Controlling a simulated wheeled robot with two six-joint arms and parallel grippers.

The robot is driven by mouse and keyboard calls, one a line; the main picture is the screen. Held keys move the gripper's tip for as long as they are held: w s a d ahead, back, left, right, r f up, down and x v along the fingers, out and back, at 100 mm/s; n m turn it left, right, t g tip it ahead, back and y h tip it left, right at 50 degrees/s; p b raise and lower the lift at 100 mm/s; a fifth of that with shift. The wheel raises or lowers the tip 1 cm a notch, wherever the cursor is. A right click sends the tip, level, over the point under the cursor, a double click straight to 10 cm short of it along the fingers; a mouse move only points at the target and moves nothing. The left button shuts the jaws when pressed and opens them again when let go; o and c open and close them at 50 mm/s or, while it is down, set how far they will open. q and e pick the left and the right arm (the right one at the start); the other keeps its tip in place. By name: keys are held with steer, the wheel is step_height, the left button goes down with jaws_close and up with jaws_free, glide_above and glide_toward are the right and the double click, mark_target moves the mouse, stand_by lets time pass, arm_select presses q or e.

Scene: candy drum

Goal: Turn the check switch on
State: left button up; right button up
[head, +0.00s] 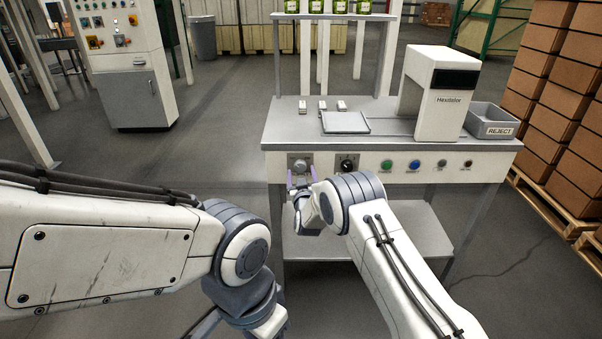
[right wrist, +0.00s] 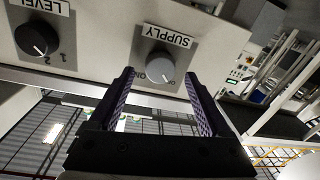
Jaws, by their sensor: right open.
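I cannot read a label for a check switch in either view. The machine's front panel (head: 440,163) carries a grey knob (head: 300,165), a black knob (head: 347,165), and several small buttons to their right. In the right wrist view the grey knob (right wrist: 160,68) is labelled SUPPLY, with ON beside it, and the black knob (right wrist: 37,40) is labelled LEVEL. My right gripper (head: 301,178) is open and empty, close in front of the SUPPLY knob; its fingers lie to either side of that knob in the wrist view. My left arm shows, but its fingers are not visible.
The white Hexdalor unit (head: 440,105), a reject bin (head: 492,122) and a flat tray (head: 344,122) stand on the machine's top. A lower shelf (head: 400,240) is below. A control cabinet (head: 128,60) stands at the far left. Stacked cartons (head: 560,100) are at the right.

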steer(key=shift+w, duration=0.75)
jaws_close()
steer(key=shift+f+m+b, duration=0.2)
steer(key=shift+m+b, duration=1)
steer(key=shift+b, duration=0.25)
steer(key=m+b, duration=0.6)
steer(key=m+t+h+b, duration=0.1)
steer(key=m+b, duration=0.5)
steer(key=m, duration=0.1)
steer(key=shift+f, duration=0.15)
steer(key=shift+m+h+b, duration=0.3)
steer(key=shift+m+b, duration=1.25)
steer(key=shift+m, duration=0.25)
steer(key=shift+r, duration=0.2)
